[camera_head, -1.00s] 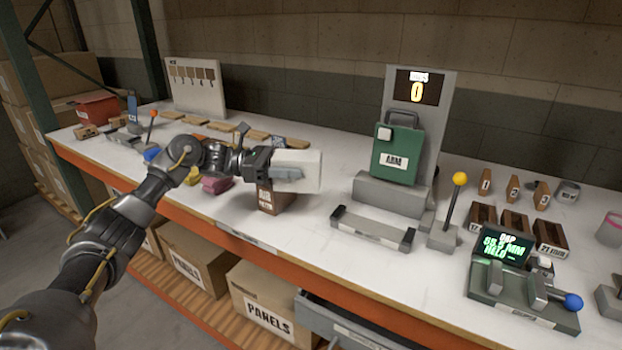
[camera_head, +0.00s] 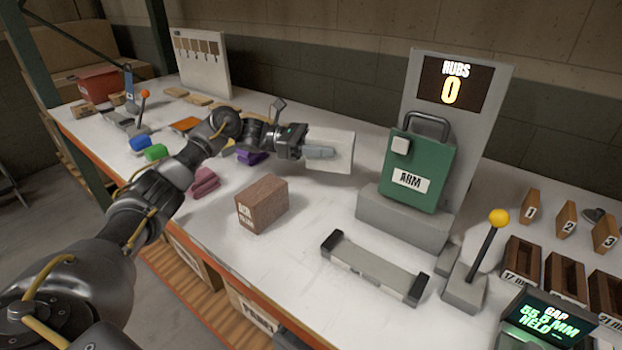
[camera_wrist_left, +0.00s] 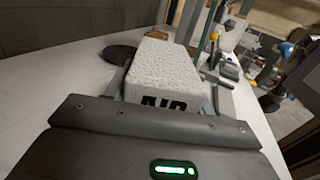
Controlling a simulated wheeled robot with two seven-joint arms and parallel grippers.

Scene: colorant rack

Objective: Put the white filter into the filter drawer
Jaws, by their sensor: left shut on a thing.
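My left gripper (camera_head: 322,153) is shut on the white filter (camera_head: 341,138), a pale block, and holds it over the back middle of the white table. In the left wrist view the filter (camera_wrist_left: 168,70) has a bumpy top and black lettering that seems to read AIR, with a finger along each side. I cannot pick out the filter drawer in these views. My right gripper is not in view.
A brown lettered block (camera_head: 262,203) stands in front of the held filter. To the right are a green ARM case (camera_head: 414,165), a low grey bar (camera_head: 374,265) and a yellow-knobbed lever (camera_head: 480,258). Coloured rolls (camera_head: 205,182) lie left. White table between is clear.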

